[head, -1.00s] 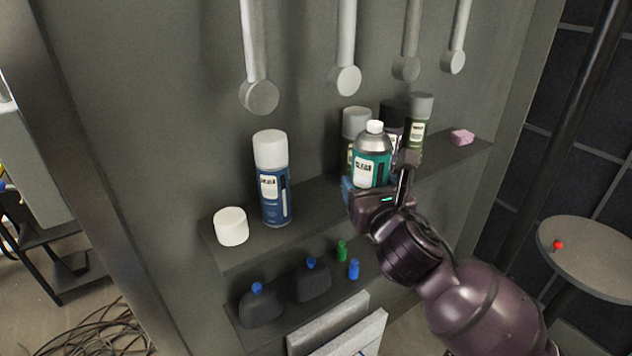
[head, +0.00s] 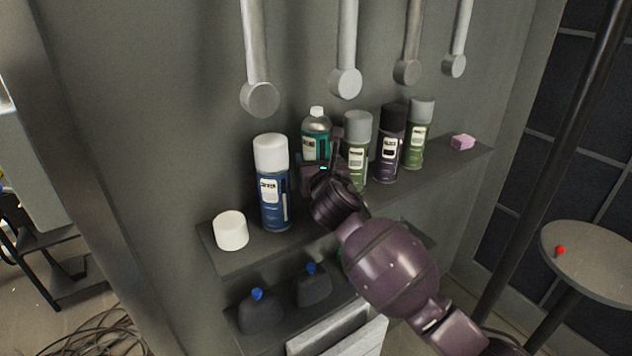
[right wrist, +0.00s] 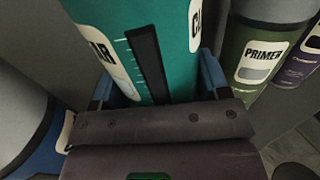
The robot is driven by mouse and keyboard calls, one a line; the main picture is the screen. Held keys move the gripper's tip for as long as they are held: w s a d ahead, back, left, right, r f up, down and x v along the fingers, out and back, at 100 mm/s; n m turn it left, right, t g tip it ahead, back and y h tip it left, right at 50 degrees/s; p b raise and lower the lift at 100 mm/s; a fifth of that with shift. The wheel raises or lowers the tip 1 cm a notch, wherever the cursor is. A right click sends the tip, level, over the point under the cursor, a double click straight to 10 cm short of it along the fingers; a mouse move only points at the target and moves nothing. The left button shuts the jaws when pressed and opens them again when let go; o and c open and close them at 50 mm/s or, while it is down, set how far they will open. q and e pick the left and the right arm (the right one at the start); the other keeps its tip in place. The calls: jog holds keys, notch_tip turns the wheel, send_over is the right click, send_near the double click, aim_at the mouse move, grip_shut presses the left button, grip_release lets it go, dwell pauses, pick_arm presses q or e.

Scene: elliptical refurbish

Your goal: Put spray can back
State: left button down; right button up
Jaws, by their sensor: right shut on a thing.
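A teal spray can (head: 316,136) with a silver shoulder and white cap is at the upper shelf, between a blue can and a green can. My right gripper (head: 322,165) is shut on it. In the right wrist view the teal can (right wrist: 180,45) stands between my right gripper's blue-edged fingers (right wrist: 155,85). The can looks upright. My gripper hides its base in the head view, so I cannot tell whether it touches the shelf. My left gripper is not in view.
The upper shelf (head: 222,257) also holds a white cap (head: 231,230), a blue can (head: 272,185), a green primer can (head: 356,150), a dark can (head: 391,145), another green can (head: 419,135) and a pink block (head: 462,142). Dark bottles (head: 261,312) stand on the lower shelf.

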jog(key=shift+f, duration=0.55)
notch_tip(320, 180, down, 3)
jog(key=shift+f+b, duration=0.1)
jog(key=shift+b, duration=0.25)
jog(key=shift+w+f, duration=0.1)
jog(key=shift+f, duration=0.25)
jog(key=shift+a, duration=0.1)
jog(key=o, duration=1)
jog(key=shift+f, duration=0.15)
